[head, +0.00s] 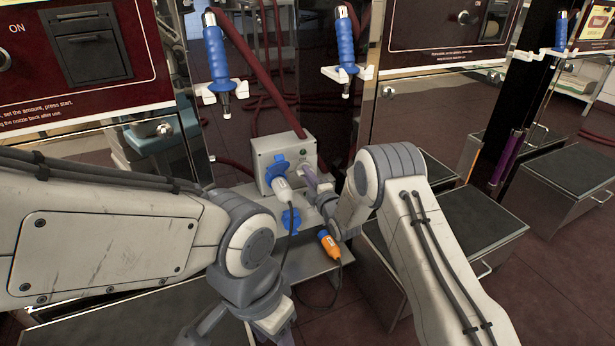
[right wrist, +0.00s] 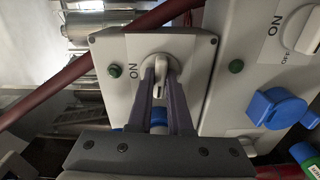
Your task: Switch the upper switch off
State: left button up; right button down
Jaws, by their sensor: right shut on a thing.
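The upper switch is a white rotary knob (right wrist: 159,64) on a grey box (right wrist: 112,48), with the word ON printed beside it. The same box (head: 265,160) shows in the head view with a blue-and-white plug (head: 281,174) on its front. My right gripper (head: 309,172) reaches the box to the right of the plug. In the right wrist view its two purple fingers (right wrist: 161,72) are shut on the knob, one on each side, and partly hide it. I cannot tell which way the knob points. My left arm comes in from the left, but its fingers are not visible.
A second box with another switch (right wrist: 298,30) and a blue socket cover (right wrist: 277,108) stands beside the first in the right wrist view. Blue nozzles (head: 217,55) hang in holders above; dark red hoses pass behind.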

jog(key=shift+n, duration=0.5)
jog(key=c, duration=0.8)
grip_release()
jog(key=shift+c, duration=0.2)
jog(key=p+v, duration=0.3)
jog(key=v, duration=0.7)
jog(key=shift+s+p, duration=0.3)
jog(key=shift+p, duration=0.1)
